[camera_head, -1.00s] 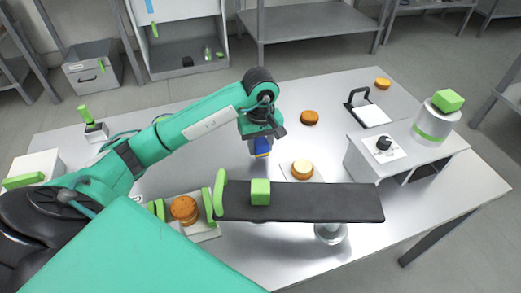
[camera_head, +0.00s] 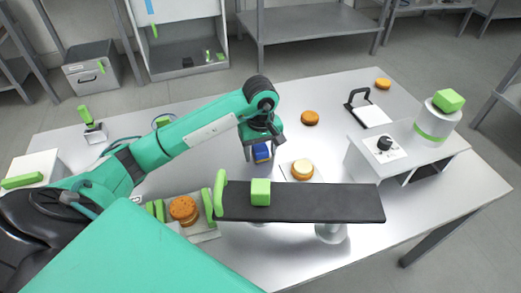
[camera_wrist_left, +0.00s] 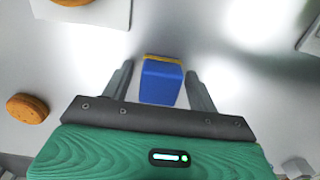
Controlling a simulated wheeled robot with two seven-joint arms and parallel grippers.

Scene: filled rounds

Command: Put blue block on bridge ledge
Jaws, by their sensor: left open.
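The blue block (camera_head: 262,152) has a yellow edge and stands on the grey table. In the left wrist view the blue block (camera_wrist_left: 161,82) is between the two fingers, with a gap on each side. My left gripper (camera_head: 259,153) is open around the block; it also shows in the left wrist view (camera_wrist_left: 160,80). A long black raised plank (camera_head: 320,202) lies in front of the block on round supports, with a green cube (camera_head: 260,191) on it. I cannot tell for sure whether this plank is the bridge ledge. My right gripper is not in view.
A bun (camera_head: 302,168) on a white square stands right of the gripper. More buns lie at the back (camera_head: 309,118) and lower left (camera_head: 183,210). A white stand with a knob (camera_head: 384,143) and a cylinder (camera_head: 436,122) fills the right.

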